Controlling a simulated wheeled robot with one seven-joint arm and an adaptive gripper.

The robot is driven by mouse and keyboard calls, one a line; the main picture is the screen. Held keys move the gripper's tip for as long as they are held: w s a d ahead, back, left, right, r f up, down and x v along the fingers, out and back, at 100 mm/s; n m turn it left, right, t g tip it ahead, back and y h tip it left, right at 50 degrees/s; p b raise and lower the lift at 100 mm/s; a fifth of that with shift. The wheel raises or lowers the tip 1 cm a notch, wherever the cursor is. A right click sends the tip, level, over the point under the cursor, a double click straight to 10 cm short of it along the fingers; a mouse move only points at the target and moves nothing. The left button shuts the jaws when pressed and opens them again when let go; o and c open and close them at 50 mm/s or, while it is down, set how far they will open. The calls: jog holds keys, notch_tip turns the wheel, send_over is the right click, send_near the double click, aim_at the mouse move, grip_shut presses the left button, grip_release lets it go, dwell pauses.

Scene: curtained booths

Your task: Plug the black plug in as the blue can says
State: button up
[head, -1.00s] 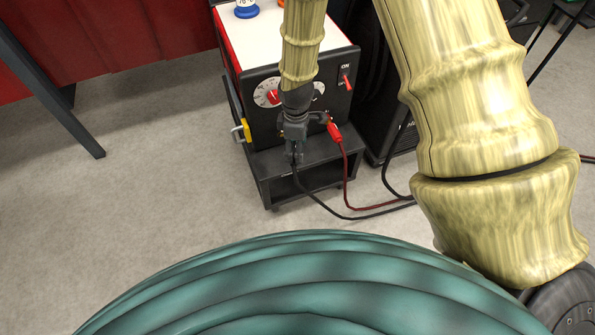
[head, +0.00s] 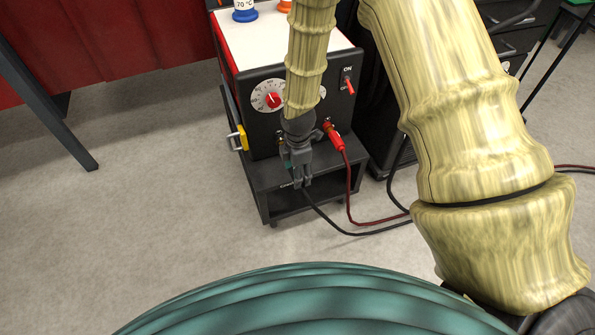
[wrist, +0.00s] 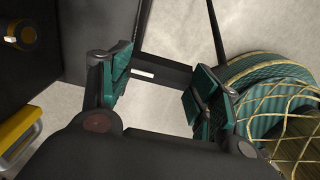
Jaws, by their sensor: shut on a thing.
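The blue can (head: 245,12), labelled 70 °C, stands on the white top of a black control box (head: 262,125). It is cut off by the head view's upper edge. My gripper (head: 301,182) is low in front of the box, shut on the black plug, which its fingers largely hide. A black cable (head: 330,225) runs from the gripper. A white dial with a red knob (head: 272,99) is on the box front.
A red plug (head: 334,137) sits in the box front, right of my gripper. A yellow-and-metal part (head: 239,138) sticks out at the box's left. A red-levered ON/OFF switch (head: 347,84) is at right. An orange can (head: 284,5) stands behind.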

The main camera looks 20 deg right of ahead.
jog(key=shift+r+p, duration=0.1)
jog(key=shift+p, duration=0.45)
jog(key=shift+w+p, duration=0.5)
jog(key=shift+w, duration=2.35)
jog(key=shift+p, duration=1.05)
jog(key=shift+w+a+p, duration=0.1)
jog(key=shift+w+p, duration=0.25)
jog(key=shift+w, duration=1.35)
jog(key=o, duration=1.5)
jog(key=shift+c, duration=0.2)
notch_tip(320, 180, up, 7)
jog(key=shift+r, duration=0.15)
